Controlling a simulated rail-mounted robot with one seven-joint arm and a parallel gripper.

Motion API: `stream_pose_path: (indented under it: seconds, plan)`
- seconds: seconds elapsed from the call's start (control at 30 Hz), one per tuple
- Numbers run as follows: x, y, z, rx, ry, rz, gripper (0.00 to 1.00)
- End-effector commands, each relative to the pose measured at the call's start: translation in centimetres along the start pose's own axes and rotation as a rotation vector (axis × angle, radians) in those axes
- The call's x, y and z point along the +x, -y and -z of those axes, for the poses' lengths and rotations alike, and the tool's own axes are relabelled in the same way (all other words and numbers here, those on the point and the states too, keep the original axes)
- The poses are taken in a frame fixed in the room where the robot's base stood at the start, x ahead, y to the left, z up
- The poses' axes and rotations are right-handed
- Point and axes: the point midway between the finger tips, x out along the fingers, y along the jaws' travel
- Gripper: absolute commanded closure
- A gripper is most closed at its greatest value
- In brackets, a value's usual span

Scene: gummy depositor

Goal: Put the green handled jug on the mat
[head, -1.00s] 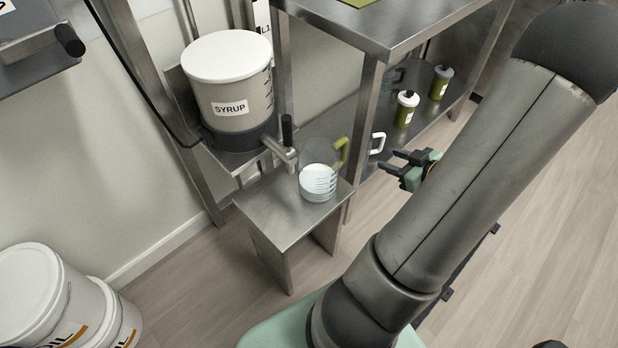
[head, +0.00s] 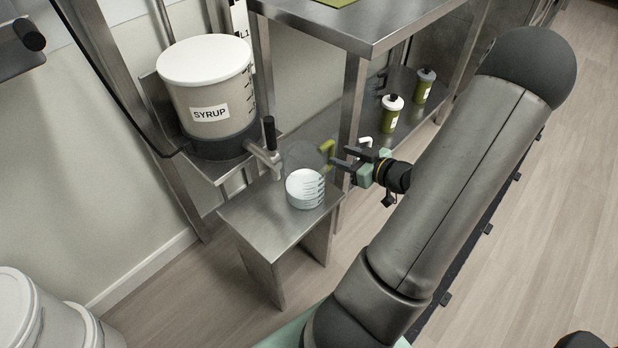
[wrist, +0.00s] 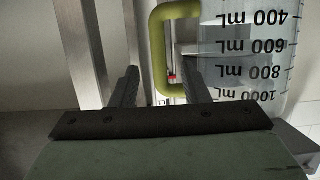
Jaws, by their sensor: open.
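The green handled jug (head: 305,190) is clear, with white contents low in it. It stands upright on the small steel stand under the syrup dispenser's tap. Its green handle (head: 329,150) faces right, towards my gripper (head: 341,171). My gripper is open, with its fingertips close to the handle. In the wrist view, the handle (wrist: 158,55) lies in line with the gap between the two fingers (wrist: 161,84), and the jug's marked wall (wrist: 248,45) is to the right. I cannot tell how deep the handle sits between the fingers. A green mat (head: 338,2) shows partly on the steel table's top.
The syrup dispenser (head: 208,85) and its tap (head: 266,155) are left of and above the jug. The steel table (head: 375,25) and its leg (head: 352,110) stand close behind the jug. Green bottles (head: 392,113) and a white handle (head: 366,142) are on the lower shelf.

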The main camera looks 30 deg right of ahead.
Motion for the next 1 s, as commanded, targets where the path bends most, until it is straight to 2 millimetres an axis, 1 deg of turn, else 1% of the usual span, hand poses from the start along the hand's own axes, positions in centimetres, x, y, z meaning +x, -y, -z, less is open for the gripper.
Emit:
stream_pose_path:
  seconds: [0.2,0.33,0.43,0.63,0.67,0.7,0.77,0.8,1.0]
  plan:
    - [3.1,0.0,-0.3,0.000,-0.002,0.003,0.58]
    - [4.6,-0.1,-0.1,-0.001,-0.001,0.002,0.58]
    - [5.1,-0.1,0.0,0.000,0.000,0.001,0.58]
    - [5.1,-0.1,0.1,0.000,0.000,0.000,0.58]
    - [5.1,-0.1,0.1,0.000,0.000,0.000,0.67]
    - [5.1,-0.1,0.1,0.000,0.000,0.000,0.78]
    - [5.1,-0.1,0.1,0.000,0.000,0.000,0.94]
    - [5.1,-0.1,0.1,0.000,0.000,0.000,1.00]
    - [5.1,-0.1,0.1,0.001,-0.002,0.000,1.00]
